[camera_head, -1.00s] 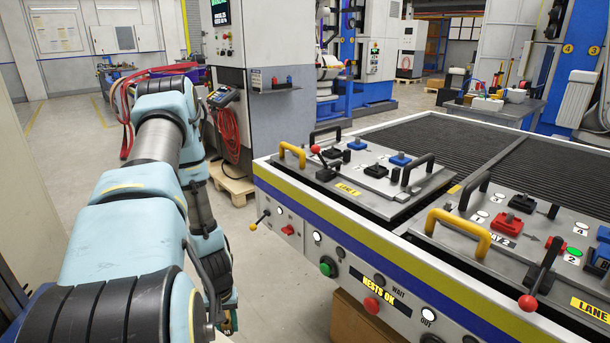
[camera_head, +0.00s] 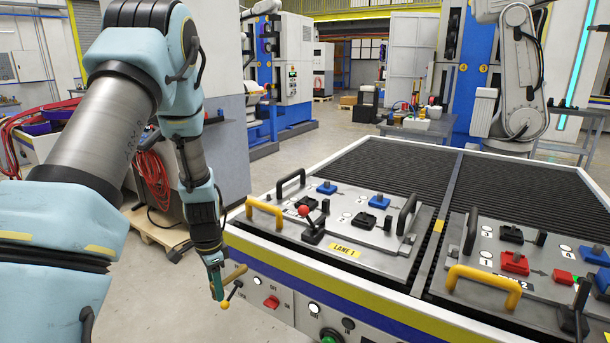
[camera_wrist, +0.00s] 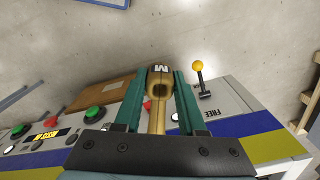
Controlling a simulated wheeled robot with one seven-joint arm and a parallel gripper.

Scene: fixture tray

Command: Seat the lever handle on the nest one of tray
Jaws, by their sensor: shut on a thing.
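My gripper (camera_wrist: 153,108) is shut on a brass-coloured lever handle (camera_wrist: 160,84), whose round hollow end marked "M" points away from my wrist. In the head view, my gripper (camera_head: 216,279) hangs beside the bench's left front corner, with the handle (camera_head: 235,273) sticking out to the right. It is below and left of the lane 1 tray (camera_head: 375,252), apart from it. The lane 2 tray (camera_head: 450,310) is at the right, partly cut off. A red block (camera_head: 514,262) sits by its mark that looks like "1". I cannot tell which tray the task means.
A yellow-ball lever (camera_wrist: 198,68) stands on the front panel close to my gripper. Yellow and black tray handles (camera_head: 264,212) and a red-ball lever (camera_head: 304,211) rise above the trays. Ribbed black conveyor (camera_head: 395,178) lies clear behind them.

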